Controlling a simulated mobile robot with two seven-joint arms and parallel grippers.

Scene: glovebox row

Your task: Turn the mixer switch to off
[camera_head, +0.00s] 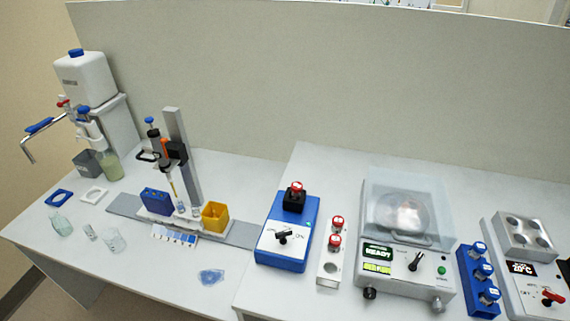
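The mixer (286,246) looks like the blue box with a white sloped front panel, standing near the left edge of the right-hand table. Its black switch (283,237) sits on that panel between two small labels, the right one seeming to read ON. The switch handle appears to lie toward the right label, but it is small. A small green spot (308,224) shows on the panel's right edge. A red-capped vial (296,187) stands in a black holder (295,200) on top of the mixer. Neither of my grippers is in view.
Right of the mixer stand a white rack (329,271) with red-capped vials, a clear-lidded machine (402,283) with a black knob, a blue rack (477,283) and a heater block (525,238). A pipette stand (177,135) is left. Table left of the mixer holds a blue patch (211,276).

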